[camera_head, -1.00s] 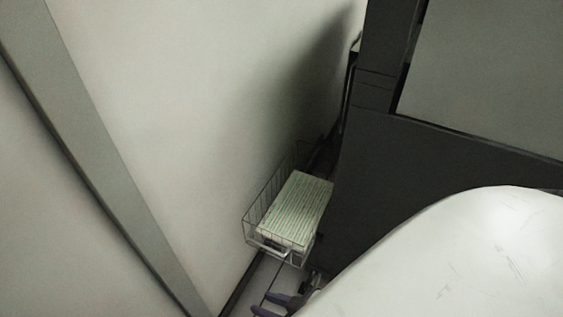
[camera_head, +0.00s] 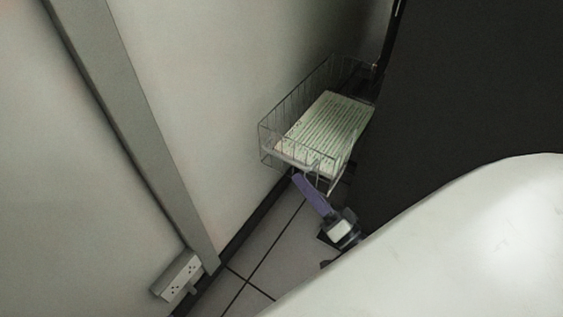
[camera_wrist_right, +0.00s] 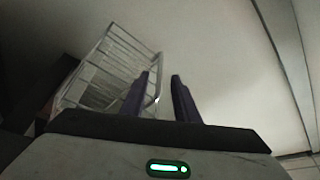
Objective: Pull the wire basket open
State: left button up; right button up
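The wire basket (camera_head: 268,142) stands in the gap between the pale wall and a dark cabinet in the head view. It holds a stack of pale green striped cards (camera_head: 325,128). My right gripper (camera_head: 299,178) has its purple fingers at the basket's lower front edge. In the right wrist view the gripper (camera_wrist_right: 160,75) has its fingers apart. The basket (camera_wrist_right: 98,72) is to the left there, and a thin, light part of its front shows between the fingers, close to the left one. I cannot tell if they touch. My left gripper is not in view.
The dark cabinet (camera_head: 470,95) closes in on the basket's right. The pale wall (camera_head: 200,70) runs along its left. A power outlet (camera_head: 179,277) sits low on the wall. Tiled floor (camera_head: 265,255) is free in front of the basket.

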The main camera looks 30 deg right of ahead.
aim_at(282, 157)
jog(key=b+x, duration=0.1)
jog(key=x, duration=0.9)
jog(key=shift+s, duration=0.1)
grip_shut()
